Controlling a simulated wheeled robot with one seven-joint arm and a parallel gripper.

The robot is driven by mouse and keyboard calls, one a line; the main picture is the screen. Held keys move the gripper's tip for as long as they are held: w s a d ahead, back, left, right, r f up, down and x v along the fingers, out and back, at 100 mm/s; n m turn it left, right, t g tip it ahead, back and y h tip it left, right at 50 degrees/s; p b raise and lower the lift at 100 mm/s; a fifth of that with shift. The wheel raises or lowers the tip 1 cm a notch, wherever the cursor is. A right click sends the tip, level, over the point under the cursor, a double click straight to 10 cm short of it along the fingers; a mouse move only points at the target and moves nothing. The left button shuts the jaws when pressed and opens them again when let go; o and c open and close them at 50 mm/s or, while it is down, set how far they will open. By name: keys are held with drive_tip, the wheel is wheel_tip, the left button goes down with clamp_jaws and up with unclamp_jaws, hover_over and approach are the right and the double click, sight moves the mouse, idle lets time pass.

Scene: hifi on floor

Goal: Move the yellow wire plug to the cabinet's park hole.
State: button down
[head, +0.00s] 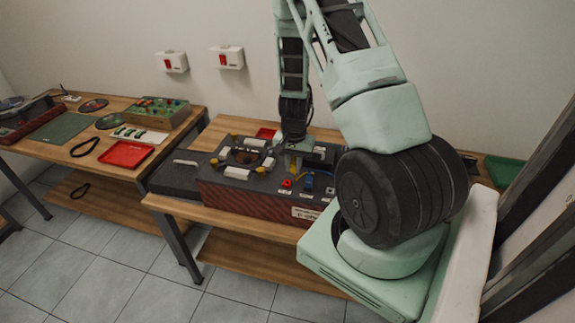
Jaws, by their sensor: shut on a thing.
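The cabinet (245,200) is a low box with a dark top and a reddish-brown front, standing on a wooden bench. Its top carries several white, yellow, red and blue parts. My gripper (294,152) points down over the middle of the cabinet top. It is shut on the yellow wire plug (293,165), which shows as a small yellow piece under the fingers. Contact between plug and cabinet top is too small to tell. I cannot make out the park hole. My arm hides the right part of the cabinet.
A red knob (287,183) and a blue part (309,181) sit close to my gripper on the cabinet top. A second wooden table (110,163) at left holds a red tray (126,154), a green mat and tools. A green tray (504,170) lies at right.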

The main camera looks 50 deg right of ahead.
drive_tip(key=s+d+r, duration=0.2)
drive_tip(key=s+d, duration=0.2)
drive_tip(key=s, duration=0.7)
drive_tip(key=shift+s+d+f+b, duration=0.15)
drive_tip(key=shift+f+b, duration=1.2)
drive_tip(key=shift+f, duration=1.05)
drive_tip(key=shift+f+b, duration=0.9)
drive_tip(key=shift+b, duration=0.05)
drive_tip(key=c, duration=1.2)
unclamp_jaws()
drive_tip(key=shift+c, duration=0.2)
wheel_tip(320, 180, up, 22)
drive_tip(key=p, duration=0.3)
drive_tip(key=shift+r, duration=0.25)
drive_tip(key=shift+f, duration=0.1)
